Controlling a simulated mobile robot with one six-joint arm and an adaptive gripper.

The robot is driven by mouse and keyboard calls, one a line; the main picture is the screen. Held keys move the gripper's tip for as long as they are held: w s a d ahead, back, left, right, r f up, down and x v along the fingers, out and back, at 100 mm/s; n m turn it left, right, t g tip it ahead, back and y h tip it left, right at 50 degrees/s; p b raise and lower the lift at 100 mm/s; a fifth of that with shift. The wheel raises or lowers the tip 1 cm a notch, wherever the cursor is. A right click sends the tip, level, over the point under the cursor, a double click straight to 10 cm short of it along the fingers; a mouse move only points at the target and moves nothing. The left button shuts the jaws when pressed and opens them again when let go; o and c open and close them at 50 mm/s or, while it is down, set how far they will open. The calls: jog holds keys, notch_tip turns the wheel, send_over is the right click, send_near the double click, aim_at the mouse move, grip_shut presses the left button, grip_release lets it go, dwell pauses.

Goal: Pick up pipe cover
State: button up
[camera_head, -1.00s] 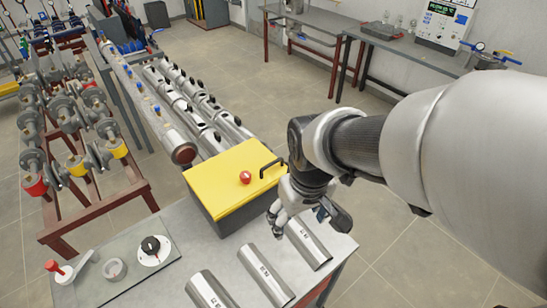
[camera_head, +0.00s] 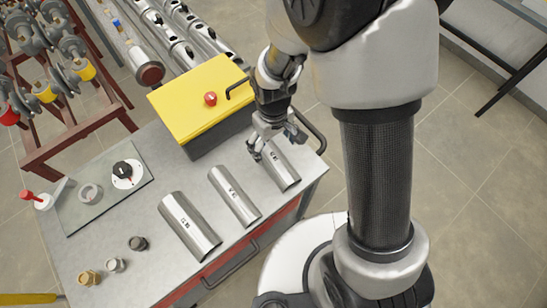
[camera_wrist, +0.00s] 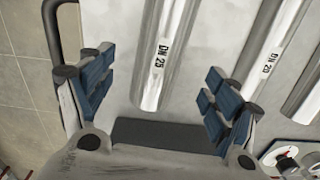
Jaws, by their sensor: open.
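Three silvery half-round pipe covers lie side by side on the grey top of a cart. In the head view they are the left cover (camera_head: 188,225), the middle cover (camera_head: 234,197) and the right cover (camera_head: 280,172). My gripper (camera_head: 275,140) is at the far end of the right cover and partly hides it. In the wrist view my open gripper (camera_wrist: 160,95) has its blue-padded fingers apart, with the near end of the cover marked DN 25 (camera_wrist: 166,50) in the gap ahead. A cover marked DN 20 (camera_wrist: 265,60) lies to its right. Contact cannot be told.
A yellow-topped box (camera_head: 195,95) with a red knob stands close behind the covers. The cart's side handle (camera_head: 310,132) is just right of my gripper.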

aim_at(274, 156)
notch_tip(274, 156, down, 7)
jog(key=shift+s+r+b, duration=0.15)
jog(key=shift+b, duration=1.1)
jog(key=shift+c, duration=0.4)
jog(key=c, duration=1)
jog(key=shift+r, duration=0.15)
jog(key=shift+c, duration=0.2)
